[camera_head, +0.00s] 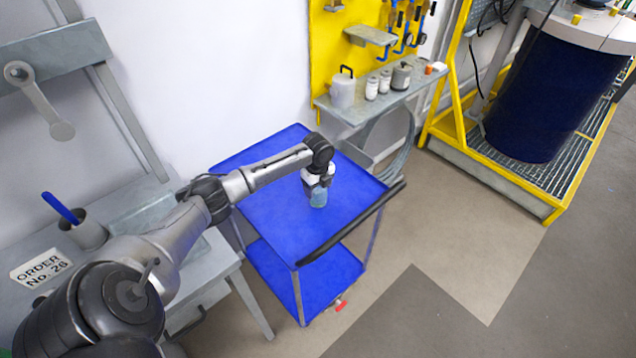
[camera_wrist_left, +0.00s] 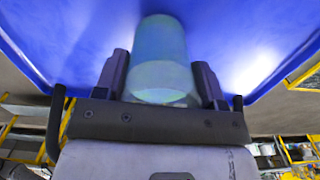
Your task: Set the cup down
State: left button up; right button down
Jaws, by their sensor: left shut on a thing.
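The cup (camera_head: 319,198) is a small translucent blue-green vessel over the blue cart's top shelf (camera_head: 262,206). My left gripper (camera_head: 318,188) is shut on it from above. In the left wrist view the cup (camera_wrist_left: 160,60) stands between the two dark fingers of the gripper (camera_wrist_left: 160,85), with the blue shelf (camera_wrist_left: 235,35) behind it. I cannot tell whether the cup's base touches the shelf. My right gripper is not in view.
The cart top around the cup is clear, with a dark handle (camera_head: 350,225) along its right edge. A grey bench with an order sign (camera_head: 40,268) and a holder (camera_head: 88,232) stands at left. A small shelf (camera_head: 375,103) with containers is behind. A large dark drum (camera_head: 540,95) stands at right.

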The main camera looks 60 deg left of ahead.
pick_arm(q)
jog(key=shift+f, duration=0.35)
jog(key=shift+f, duration=0.15)
jog(key=o, duration=1)
jog(key=shift+o, duration=0.2)
notch_tip(320, 180, up, 12)
jog(key=p, duration=0.2)
